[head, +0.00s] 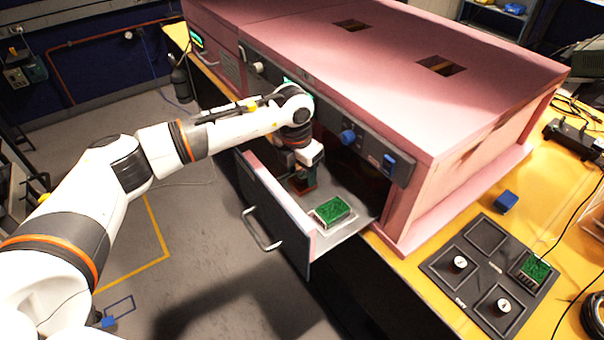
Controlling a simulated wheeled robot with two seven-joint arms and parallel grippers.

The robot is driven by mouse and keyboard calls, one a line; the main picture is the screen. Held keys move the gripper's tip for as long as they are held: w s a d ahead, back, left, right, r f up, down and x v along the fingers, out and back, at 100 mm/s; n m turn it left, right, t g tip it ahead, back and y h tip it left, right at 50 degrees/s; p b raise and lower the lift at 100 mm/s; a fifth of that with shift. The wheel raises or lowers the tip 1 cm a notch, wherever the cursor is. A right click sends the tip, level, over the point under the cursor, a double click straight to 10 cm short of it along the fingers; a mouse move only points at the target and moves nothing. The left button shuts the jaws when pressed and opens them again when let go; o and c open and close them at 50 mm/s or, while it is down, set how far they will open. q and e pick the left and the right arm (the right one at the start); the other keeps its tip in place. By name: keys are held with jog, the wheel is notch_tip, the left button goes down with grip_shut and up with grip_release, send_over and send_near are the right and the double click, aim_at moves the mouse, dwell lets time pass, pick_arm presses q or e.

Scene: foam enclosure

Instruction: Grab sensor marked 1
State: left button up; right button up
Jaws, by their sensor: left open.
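A green circuit-board sensor (331,210) lies in the open drawer (352,222) of the pink enclosure; I cannot read a number on it. My left arm reaches in from the left, and my left gripper (303,184) points down into the back of the drawer, just left of and behind this green sensor. The gripper is open. A small reddish-brown piece shows at its fingertips, and I cannot tell what it is. Another green sensor (536,268) sits in the right compartment of the dark tray (446,276). My right gripper is out of view.
The pink enclosure (400,75) overhangs the drawer from behind. The tray also holds two white round pieces (460,262) with dark marks. A blue block (506,201) stands on the yellow bench. The drawer front with its handle (262,232) juts over the floor.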

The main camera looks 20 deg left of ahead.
pick_arm(q)
jog(key=shift+w+d+f, duration=0.1)
jog(key=shift+f, duration=0.3)
jog(key=c, duration=1)
jog(key=shift+r, duration=0.1)
jog(key=shift+c, duration=0.2)
